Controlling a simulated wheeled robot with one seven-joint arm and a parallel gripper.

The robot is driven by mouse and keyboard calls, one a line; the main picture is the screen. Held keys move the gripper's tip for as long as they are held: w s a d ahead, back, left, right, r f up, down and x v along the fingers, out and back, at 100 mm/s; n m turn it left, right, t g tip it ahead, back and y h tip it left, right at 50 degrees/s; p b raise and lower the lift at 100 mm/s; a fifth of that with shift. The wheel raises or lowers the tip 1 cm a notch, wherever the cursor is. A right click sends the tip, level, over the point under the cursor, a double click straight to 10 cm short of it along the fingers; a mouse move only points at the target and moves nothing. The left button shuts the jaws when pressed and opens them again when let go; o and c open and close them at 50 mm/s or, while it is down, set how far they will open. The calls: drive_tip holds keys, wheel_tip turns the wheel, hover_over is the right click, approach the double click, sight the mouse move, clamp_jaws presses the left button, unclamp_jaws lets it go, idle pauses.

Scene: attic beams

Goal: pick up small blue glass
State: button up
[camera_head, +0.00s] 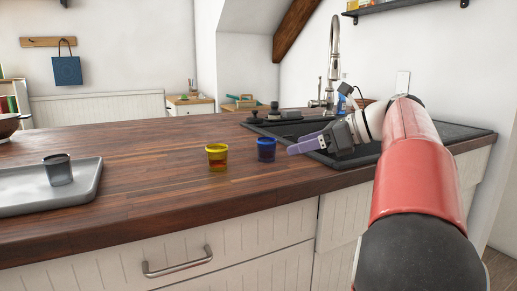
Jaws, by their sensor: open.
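The small blue glass (266,149) stands upright on the dark wooden counter (150,151), near its middle and left of the sink. My gripper (297,147) is just to the right of the blue glass in the picture, with its purple-grey finger pointing left toward it. It is open and holds nothing that I can see. Only one finger shows clearly, and I cannot tell whether it touches the glass.
A yellow glass (217,157) stands close to the left of the blue one. A grey tray (25,201) at the left holds a dark grey glass (58,169). The black sink (465,133) with a tall faucet (334,60) lies behind my arm.

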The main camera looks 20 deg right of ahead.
sight(275, 153)
drive_tip(key=b+x, duration=0.1)
drive_tip(key=x, duration=0.6)
drive_tip(key=shift+w+a+f, duration=0.2)
drive_tip(key=shift+f, duration=0.05)
drive_tip(key=shift+c, duration=0.5)
drive_tip(key=c, duration=1)
